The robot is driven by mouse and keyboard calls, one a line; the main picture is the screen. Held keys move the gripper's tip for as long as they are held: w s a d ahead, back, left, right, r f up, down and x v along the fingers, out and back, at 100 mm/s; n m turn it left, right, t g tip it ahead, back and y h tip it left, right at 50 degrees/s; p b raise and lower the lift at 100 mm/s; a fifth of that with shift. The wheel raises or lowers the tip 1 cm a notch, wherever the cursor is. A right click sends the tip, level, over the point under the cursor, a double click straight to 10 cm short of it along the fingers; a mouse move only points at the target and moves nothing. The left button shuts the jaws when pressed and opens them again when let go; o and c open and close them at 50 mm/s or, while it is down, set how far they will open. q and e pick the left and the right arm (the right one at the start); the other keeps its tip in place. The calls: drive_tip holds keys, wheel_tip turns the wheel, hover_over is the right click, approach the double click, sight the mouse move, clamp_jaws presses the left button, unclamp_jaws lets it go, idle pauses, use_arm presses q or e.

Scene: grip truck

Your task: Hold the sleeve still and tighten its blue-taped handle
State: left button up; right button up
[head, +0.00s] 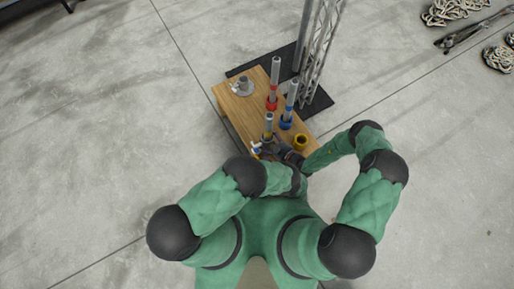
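The left gripper's fingers are hidden or merge with the dark parts there.
A red-banded tube (274,80) and a blue-banded tube (290,100) stand upright on the table. A metal truss (319,45) rises behind on a black base.

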sight(253, 145)
use_arm(q)
drive_tip(key=w+a+f+m+g+h, duration=0.1)
drive_tip(key=a+f+g+h, duration=0.25)
drive_tip(key=a, duration=0.35)
drive_tip(key=w+a+f+m+g+h, duration=0.1)
drive_tip(key=a+f+g+h, duration=0.1)
drive_tip(key=a+f, duration=0.45)
drive_tip(key=w+r+n+t+h, duration=0.35)
drive_tip(key=r+t+h, duration=0.35)
drive_tip(key=h, duration=0.4)
drive_tip(key=s+r+h, duration=0.5)
drive_tip(key=s+r, duration=0.3)
drive_tip(key=x, duration=1.2)
drive_tip(key=shift+f+g, duration=0.2)
drive_tip(key=shift+g, duration=0.25)
drive_tip(key=shift+d, duration=0.15)
clamp_jaws()
